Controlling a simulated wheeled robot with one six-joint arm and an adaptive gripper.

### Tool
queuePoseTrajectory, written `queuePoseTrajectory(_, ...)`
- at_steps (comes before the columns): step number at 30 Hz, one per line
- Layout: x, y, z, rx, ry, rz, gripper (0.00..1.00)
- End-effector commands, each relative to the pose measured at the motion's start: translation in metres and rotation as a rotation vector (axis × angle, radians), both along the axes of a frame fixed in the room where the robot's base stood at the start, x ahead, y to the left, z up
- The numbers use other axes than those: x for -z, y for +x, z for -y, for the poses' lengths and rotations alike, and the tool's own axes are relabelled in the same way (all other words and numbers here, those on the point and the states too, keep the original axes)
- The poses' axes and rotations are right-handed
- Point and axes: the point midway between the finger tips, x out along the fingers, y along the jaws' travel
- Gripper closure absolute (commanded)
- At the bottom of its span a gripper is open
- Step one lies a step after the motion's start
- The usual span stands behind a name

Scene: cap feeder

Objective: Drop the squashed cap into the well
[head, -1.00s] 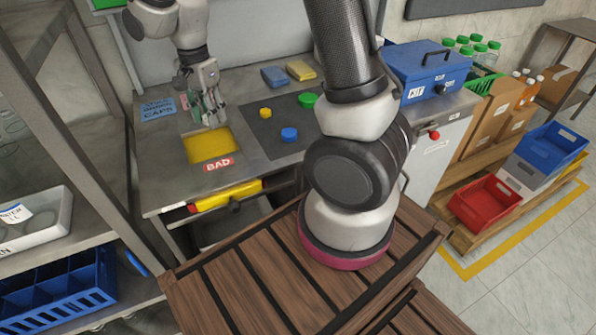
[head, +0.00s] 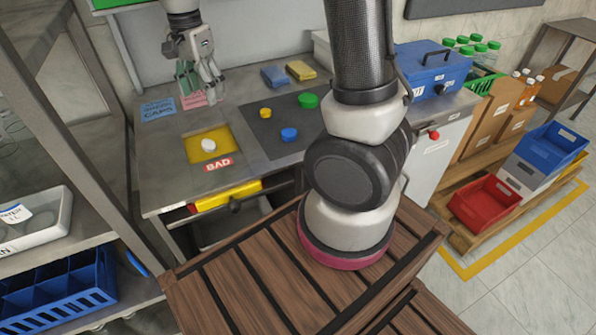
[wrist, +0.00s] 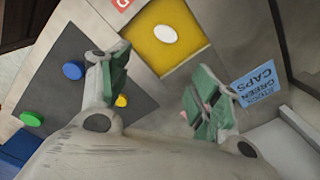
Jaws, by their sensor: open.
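A white cap (head: 208,146) lies in the yellow well (head: 227,146) marked BAD (head: 218,164). In the wrist view the same cap (wrist: 165,34) rests as a pale oval on the well's yellow floor (wrist: 145,52), clear of its edges. My gripper (head: 203,88) hangs above the table, behind the well and apart from the cap. In the wrist view my gripper (wrist: 160,82) has its two green-padded fingers spread wide with nothing between them.
A dark mat (head: 262,142) right of the well carries a blue cap (head: 289,134), a green cap (head: 308,100) and a yellow cap (head: 265,113). A blue label (head: 157,110) lies left. A blue box (head: 428,68) stands at the right end.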

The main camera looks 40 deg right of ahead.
Motion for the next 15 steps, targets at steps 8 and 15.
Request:
queuePoseTrajectory(8, -0.046, 0.001, 0.000, 0.000, 0.001, 0.002, 0.37)
queuePoseTrajectory(15, -0.053, 0.000, 0.000, 0.000, 0.000, -0.001, 0.37)
